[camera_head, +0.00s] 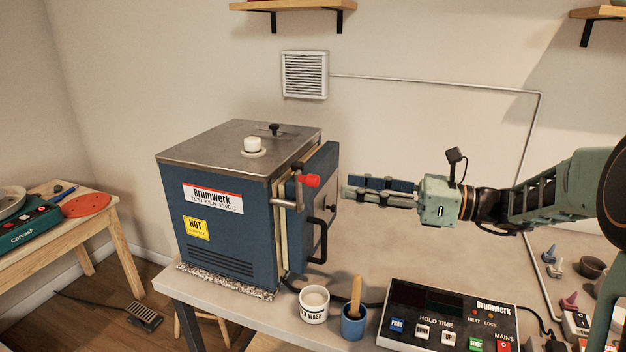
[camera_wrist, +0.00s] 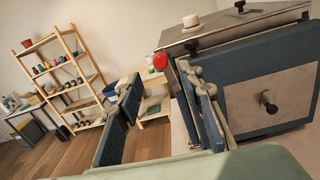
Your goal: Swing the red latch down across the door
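The blue kiln (camera_head: 225,215) stands on the table with its door (camera_head: 322,190) at its right side. The door looks shut or nearly so; a pale strip shows along its edge. In the wrist view the red latch end (camera_wrist: 160,61) shows just beyond my fingertips. My gripper (camera_head: 347,188) is to the right of the latch and door. Its two fingers are apart and nothing is between them in the wrist view (camera_wrist: 163,82).
A black door handle (camera_head: 318,240) projects below the latch. A white cup (camera_head: 314,306), a blue pot (camera_head: 353,322) with a wooden-handled tool and a control box (camera_head: 448,318) stand along the table front. The table behind the control box is mostly clear.

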